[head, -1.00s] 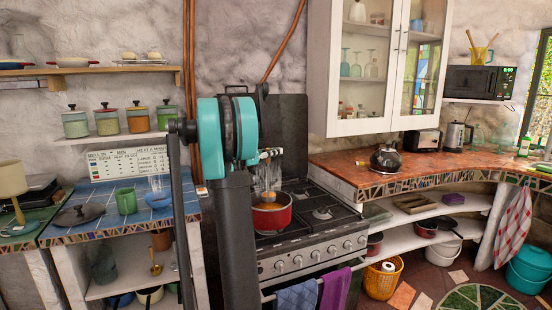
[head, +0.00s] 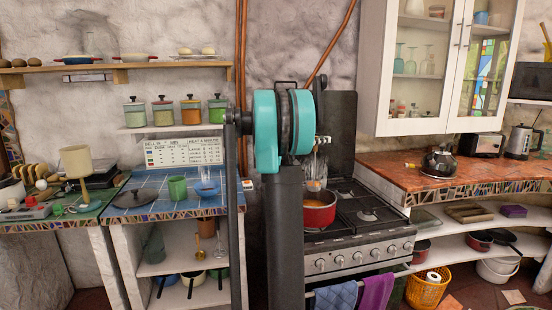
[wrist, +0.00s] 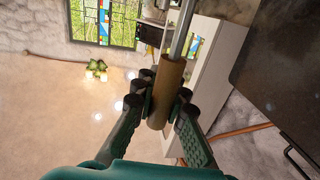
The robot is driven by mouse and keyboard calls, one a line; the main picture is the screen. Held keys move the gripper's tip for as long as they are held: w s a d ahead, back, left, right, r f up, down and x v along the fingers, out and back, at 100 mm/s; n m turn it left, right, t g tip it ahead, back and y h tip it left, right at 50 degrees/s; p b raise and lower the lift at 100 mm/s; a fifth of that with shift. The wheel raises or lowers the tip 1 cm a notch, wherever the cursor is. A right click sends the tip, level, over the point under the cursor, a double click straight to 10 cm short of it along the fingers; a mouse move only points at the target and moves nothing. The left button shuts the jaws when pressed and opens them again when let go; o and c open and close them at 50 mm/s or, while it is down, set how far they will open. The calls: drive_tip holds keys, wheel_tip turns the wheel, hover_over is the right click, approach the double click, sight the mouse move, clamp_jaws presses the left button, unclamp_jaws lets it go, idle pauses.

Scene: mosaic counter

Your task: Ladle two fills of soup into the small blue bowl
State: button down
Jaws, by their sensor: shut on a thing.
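My gripper (wrist: 163,100) is shut on the brown cylindrical handle (wrist: 168,85) of a metal-shafted tool, probably the ladle. In the head view the gripper is mostly hidden behind my teal arm joint, above the stove. A pale utensil part (head: 315,168) hangs there just over the red pot (head: 322,217); I cannot tell whether its lower end is in the pot. Orange soup (head: 314,203) shows inside the pot, which stands on a burner. The small blue bowl (head: 208,190) sits on the blue-tiled counter, left of the stove and apart from my gripper.
My arm stands between the counter and stove. A shelf with canisters (head: 190,111) is above. A kettle (head: 440,162) stands on the right counter.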

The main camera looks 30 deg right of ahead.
drive_tip(key=w+a+n+t, duration=0.4)
drive_tip(key=w+a+t, duration=0.2)
drive_tip(key=w+a, duration=2.15)
drive_tip(key=w+a+n+t+y, duration=0.1)
drive_tip(key=w+a, duration=0.2)
drive_tip(key=a, duration=0.4)
drive_tip(key=w+a+n+t, duration=0.1)
drive_tip(key=w+a+t, duration=0.1)
drive_tip(key=w+a, duration=0.2)
drive_tip(key=a, duration=0.3)
drive_tip(key=shift+w+f+y, duration=0.15)
drive_tip(key=shift+f+y, duration=0.05)
drive_tip(key=shift+y, duration=0.2)
